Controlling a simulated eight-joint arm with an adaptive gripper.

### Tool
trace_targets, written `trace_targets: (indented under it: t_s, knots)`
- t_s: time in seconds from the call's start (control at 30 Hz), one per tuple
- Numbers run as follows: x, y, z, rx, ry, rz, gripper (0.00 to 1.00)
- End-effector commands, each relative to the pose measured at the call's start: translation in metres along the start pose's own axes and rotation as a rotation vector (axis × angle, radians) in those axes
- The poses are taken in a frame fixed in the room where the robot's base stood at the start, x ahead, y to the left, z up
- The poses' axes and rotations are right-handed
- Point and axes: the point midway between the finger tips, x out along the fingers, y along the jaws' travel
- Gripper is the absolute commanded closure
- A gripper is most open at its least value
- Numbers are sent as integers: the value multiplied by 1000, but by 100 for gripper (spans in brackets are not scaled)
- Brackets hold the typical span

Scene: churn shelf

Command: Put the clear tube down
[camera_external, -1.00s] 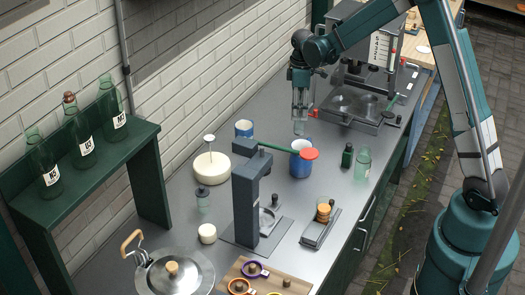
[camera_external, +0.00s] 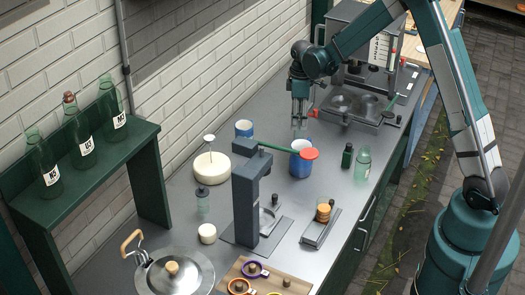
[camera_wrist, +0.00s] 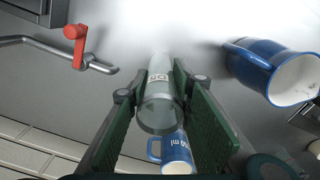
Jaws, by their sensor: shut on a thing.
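My gripper (camera_external: 299,115) points straight down above the grey counter (camera_external: 268,118), behind the larger blue mug (camera_external: 301,164). It is shut on a clear tube, which shows faintly below the fingers in the external view. In the wrist view the clear tube (camera_wrist: 160,104) sits between my green finger pads, its round open end towards the camera and a printed label on its side. Whether its lower end touches the counter cannot be told.
A large blue mug (camera_wrist: 255,62) and a smaller blue mug (camera_wrist: 174,152) flank the tube in the wrist view. A red-handled tap (camera_wrist: 75,42) is on the other side. A small green bottle (camera_external: 347,156) and a pale green jar (camera_external: 362,163) stand near the counter's front edge.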

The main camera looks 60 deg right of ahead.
Motion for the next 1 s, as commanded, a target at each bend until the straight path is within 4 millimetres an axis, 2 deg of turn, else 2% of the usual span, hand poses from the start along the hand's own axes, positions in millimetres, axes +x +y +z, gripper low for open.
trace_targets:
  t_s: [0.43, 0.47, 0.57, 1.0]
  knots:
    - [4, 0, 0, 0, 0, 0, 90]
    - [4, 0, 0, 0, 0, 0, 75]
    - [3, 0, 0, 0, 0, 0, 63]
    - [2, 0, 0, 0, 0, 0, 63]
